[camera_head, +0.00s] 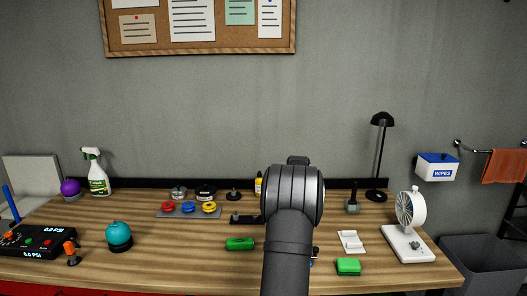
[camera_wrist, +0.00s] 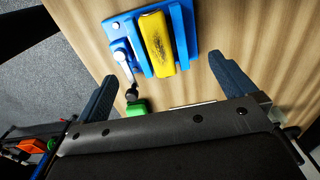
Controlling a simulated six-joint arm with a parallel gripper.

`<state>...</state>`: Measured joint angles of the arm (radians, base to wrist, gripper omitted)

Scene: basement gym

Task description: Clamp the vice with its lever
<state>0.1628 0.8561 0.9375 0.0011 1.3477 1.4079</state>
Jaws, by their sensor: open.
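In the wrist view a blue vice (camera_wrist: 117,27) stands on the wooden table, with a yellow block (camera_wrist: 157,42) between its jaws. Whether the jaws press on the block I cannot tell. The vice's grey lever (camera_wrist: 124,63) is on its left side and ends in a dark knob (camera_wrist: 131,94). My gripper (camera_wrist: 162,71) is open and empty, its dark fingers spread to either side of the vice's near end. The lever and knob show between the fingers, closer to the left one. In the head view my arm hides the gripper and most of the vice.
A green item (camera_wrist: 136,108) lies near the knob, partly hidden by my gripper. In the head view a green block (camera_head: 348,267), a white stand (camera_head: 351,241) and a small fan (camera_head: 408,240) are right of my arm. A green object (camera_head: 240,244) and teal ball (camera_head: 118,234) are left.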

